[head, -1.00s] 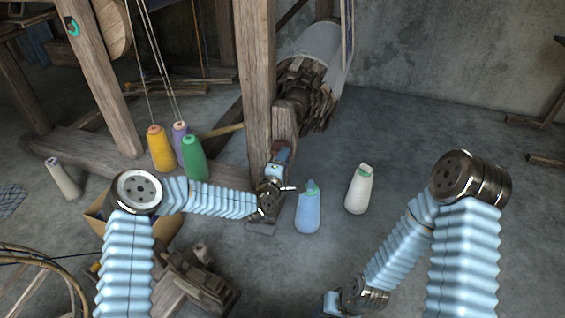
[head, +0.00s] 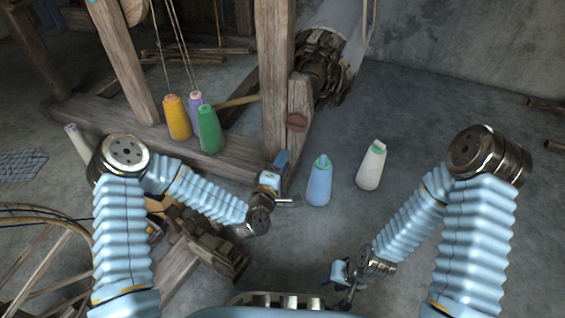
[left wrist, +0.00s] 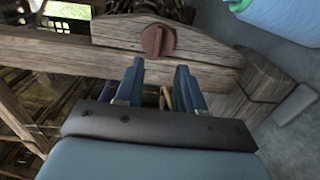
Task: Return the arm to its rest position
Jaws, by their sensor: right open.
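My left gripper (head: 282,160) hangs in front of the loom's wooden post (head: 275,80), just below a reddish-brown knob (head: 297,122), and apart from it. In the left wrist view the left gripper (left wrist: 158,72) has its two blue fingers spread with nothing held between them. The knob (left wrist: 158,40) sits on a wooden beam beyond the fingertips. My right gripper (head: 338,280) is low at the bottom right of the middle, open, over bare floor.
A blue cone of yarn (head: 319,184) and a white cone (head: 371,168) stand on the floor right of my left gripper. Orange (head: 177,118), purple (head: 196,103) and green (head: 209,130) cones stand by the loom. A spoked wheel (head: 40,262) is at lower left.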

